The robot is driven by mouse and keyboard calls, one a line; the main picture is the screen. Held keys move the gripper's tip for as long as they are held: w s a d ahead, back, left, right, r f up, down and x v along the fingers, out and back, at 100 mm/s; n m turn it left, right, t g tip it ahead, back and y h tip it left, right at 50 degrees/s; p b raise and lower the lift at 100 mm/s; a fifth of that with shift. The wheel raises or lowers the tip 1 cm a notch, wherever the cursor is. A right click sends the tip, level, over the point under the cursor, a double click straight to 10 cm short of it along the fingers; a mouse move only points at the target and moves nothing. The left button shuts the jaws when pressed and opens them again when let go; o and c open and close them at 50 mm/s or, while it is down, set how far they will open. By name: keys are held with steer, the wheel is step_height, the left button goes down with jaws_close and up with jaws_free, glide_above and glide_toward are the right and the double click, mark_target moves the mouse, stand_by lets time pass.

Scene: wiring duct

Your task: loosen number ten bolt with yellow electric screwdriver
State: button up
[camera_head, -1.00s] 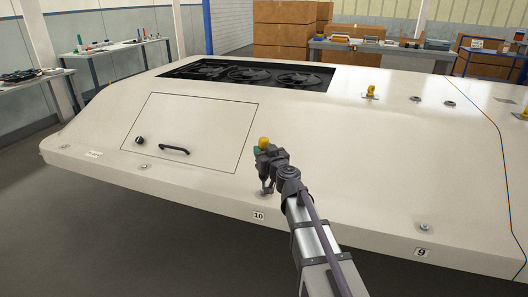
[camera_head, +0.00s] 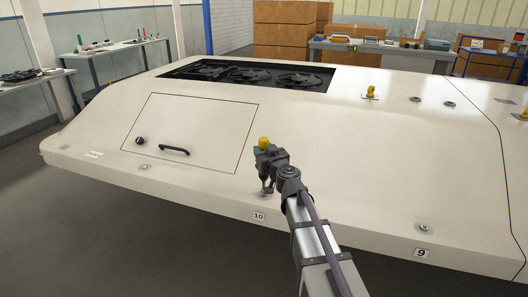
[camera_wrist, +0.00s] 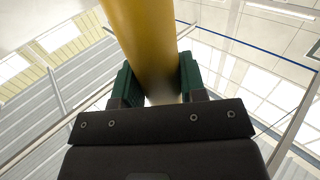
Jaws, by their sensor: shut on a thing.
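My gripper (camera_head: 265,152) is shut on the yellow electric screwdriver (camera_head: 264,142) above the front edge of the white casing. In the wrist view, the yellow screwdriver body (camera_wrist: 143,40) stands between the green fingers of my gripper (camera_wrist: 155,80). The screwdriver is roughly upright, and its lower end points down at the casing just above the number 10 label (camera_head: 258,216). The number ten bolt itself is hidden or too small to make out under the tool. I cannot tell whether the tip touches it.
The white casing (camera_head: 340,150) fills the middle. Another bolt (camera_head: 424,227) sits above the number 9 label (camera_head: 421,253). A hatch with a black handle (camera_head: 174,150) lies to the left, dark fans (camera_head: 250,74) behind. Yellow lifting eyes (camera_head: 370,92) stand up at the back right.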

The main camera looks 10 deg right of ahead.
mark_target(264, 139)
step_height(264, 139, up, 6)
steer(key=p, duration=0.6)
steer(key=shift+r, duration=0.1)
stand_by(0.3)
